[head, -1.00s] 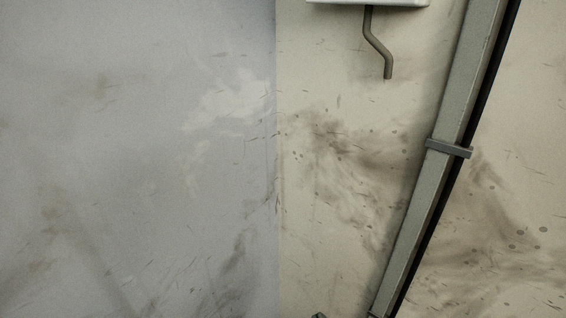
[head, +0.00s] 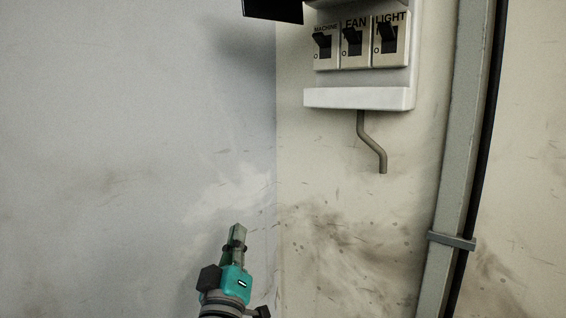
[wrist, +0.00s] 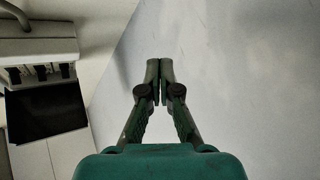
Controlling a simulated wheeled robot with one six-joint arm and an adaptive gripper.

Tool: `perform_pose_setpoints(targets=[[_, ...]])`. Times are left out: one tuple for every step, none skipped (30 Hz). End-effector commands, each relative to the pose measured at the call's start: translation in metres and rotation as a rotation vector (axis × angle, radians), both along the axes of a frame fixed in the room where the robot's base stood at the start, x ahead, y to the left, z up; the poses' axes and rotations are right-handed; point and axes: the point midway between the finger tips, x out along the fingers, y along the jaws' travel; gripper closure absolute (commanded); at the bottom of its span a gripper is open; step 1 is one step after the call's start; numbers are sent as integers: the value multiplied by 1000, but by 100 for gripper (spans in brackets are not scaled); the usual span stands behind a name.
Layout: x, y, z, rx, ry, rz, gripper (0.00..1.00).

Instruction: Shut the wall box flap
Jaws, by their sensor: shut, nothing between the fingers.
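The wall box (head: 360,98) is pale, with three switches marked MACHINE, FAN and LIGHT showing at its front. Its flap (head: 272,9) is a dark panel standing open at the box's upper left, cut off by the top of the head view. In the wrist view the dark flap (wrist: 45,108) shows at the left beside the box (wrist: 40,50), which appears upside down. My gripper (head: 238,230) is shut and empty, below and left of the box and apart from it. Its closed fingertips (wrist: 160,68) show in the wrist view.
A bent pipe (head: 372,145) hangs under the box. A grey vertical conduit (head: 455,160) with a bracket (head: 451,241) runs right of it. The left wall (head: 120,150) is bare and meets the stained cream wall in a corner. The space between gripper and box looks clear.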

Motion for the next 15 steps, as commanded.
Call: perform_pose_setpoints(targets=[[-1, 8, 27, 16, -23, -11, 100], [-1, 11, 41, 23, -34, -20, 100], [-3, 16, 60, 34, -48, -33, 100], [-4, 18, 74, 43, -58, -43, 100], [-6, 21, 88, 52, -68, -52, 100], [-8, 25, 107, 65, -80, -64, 100], [-11, 27, 121, 75, -90, -75, 100], [-14, 28, 135, 87, -99, -84, 100], [-18, 31, 154, 101, -111, -97, 100], [-21, 32, 168, 113, -118, -107, 100], [-25, 33, 182, 126, -126, -117, 100], [-30, 34, 201, 144, -136, -128, 100], [-35, 34, 214, 156, -143, -139, 100], [-39, 35, 228, 170, -150, -148, 100], [-46, 34, 246, 190, -160, -161, 100]])
